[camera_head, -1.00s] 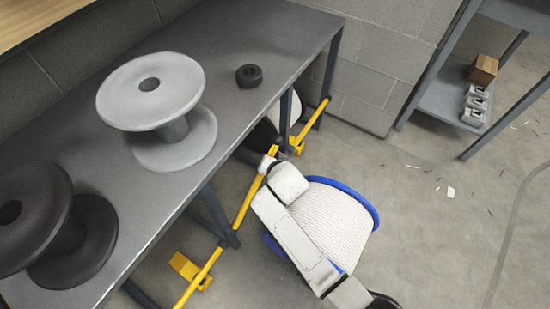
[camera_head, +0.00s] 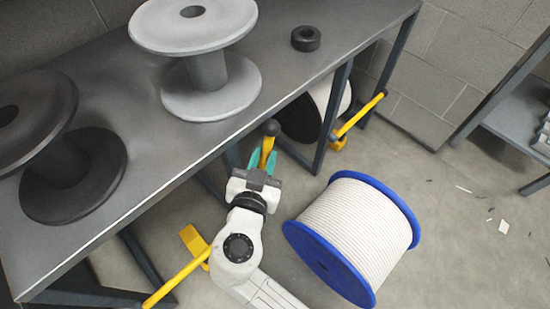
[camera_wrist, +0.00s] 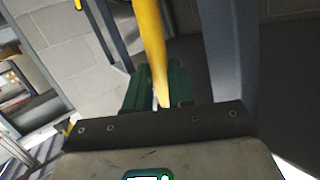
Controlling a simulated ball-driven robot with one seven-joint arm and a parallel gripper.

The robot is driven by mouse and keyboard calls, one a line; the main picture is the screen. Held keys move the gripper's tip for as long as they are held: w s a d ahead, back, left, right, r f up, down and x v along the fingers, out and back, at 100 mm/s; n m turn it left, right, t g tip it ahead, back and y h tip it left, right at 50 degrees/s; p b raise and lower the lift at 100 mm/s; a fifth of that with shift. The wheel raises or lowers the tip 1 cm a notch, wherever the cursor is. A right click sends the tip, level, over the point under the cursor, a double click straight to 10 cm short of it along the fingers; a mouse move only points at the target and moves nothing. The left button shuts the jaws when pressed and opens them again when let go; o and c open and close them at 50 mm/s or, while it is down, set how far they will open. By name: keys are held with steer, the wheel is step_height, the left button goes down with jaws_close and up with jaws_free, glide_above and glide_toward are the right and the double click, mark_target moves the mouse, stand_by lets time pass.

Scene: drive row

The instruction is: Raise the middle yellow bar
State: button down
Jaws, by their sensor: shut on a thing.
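The middle yellow bar (camera_head: 266,150) stands steeply in the head view, with a dark round knob on its top end by the bench's front edge. My gripper (camera_head: 263,162) has its teal fingers shut on the bar just below the knob. In the wrist view, the same yellow bar (camera_wrist: 151,45) runs down between my dark green fingers (camera_wrist: 158,88). The bar's lower end is hidden behind my gripper and arm. The near yellow bar (camera_head: 178,281) and the far yellow bar (camera_head: 361,114) lie low and slanted on either side.
The grey bench (camera_head: 120,105) carries a light spool (camera_head: 208,75), a dark spool (camera_head: 70,180) and a small black ring (camera_head: 305,39). A blue-flanged reel of white rope (camera_head: 355,230) stands on the floor close to the right of my arm. Bench legs (camera_head: 330,120) stand close behind my gripper.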

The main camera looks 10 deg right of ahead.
steer(key=shift+s+a, duration=0.3)
steer(key=shift+a, duration=0.15)
steer(key=c, duration=1)
jaws_free()
steer(key=shift+o, duration=0.2)
steer(key=p+v, duration=0.2)
steer(key=v, duration=0.8)
steer(key=shift+s+a, duration=0.2)
steer(key=shift+s, duration=0.15)
steer(key=shift+f, duration=0.1)
